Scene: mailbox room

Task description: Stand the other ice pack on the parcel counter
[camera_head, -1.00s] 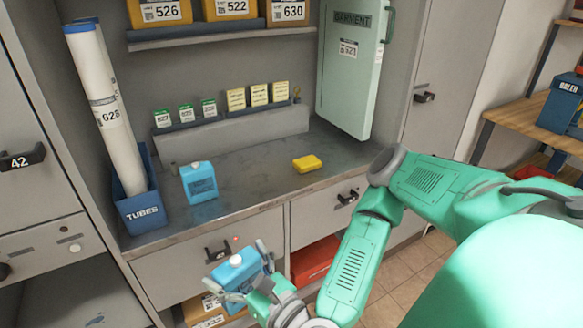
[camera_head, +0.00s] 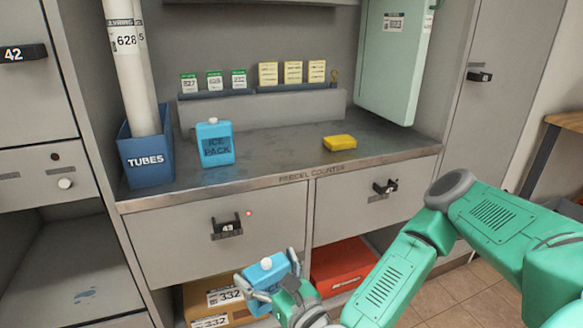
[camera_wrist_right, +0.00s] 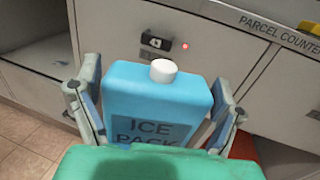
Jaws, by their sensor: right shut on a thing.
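My right gripper (camera_head: 268,284) is shut on a blue ice pack (camera_head: 263,273) with a white cap, in front of the drawers and below the counter top. In the right wrist view the ice pack (camera_wrist_right: 155,100) is upright between the two fingers (camera_wrist_right: 158,112), its label facing the camera. Another blue ice pack (camera_head: 215,143) stands upright on the parcel counter (camera_head: 270,163), toward its left end. My left gripper is not in view.
A blue tubes bin (camera_head: 148,158) with long white tubes stands at the counter's left end. A yellow block (camera_head: 340,143) lies right of centre. Bare counter lies between the standing ice pack and the yellow block. Drawer handles (camera_head: 228,228) stick out below. A red box (camera_head: 342,264) sits under the counter.

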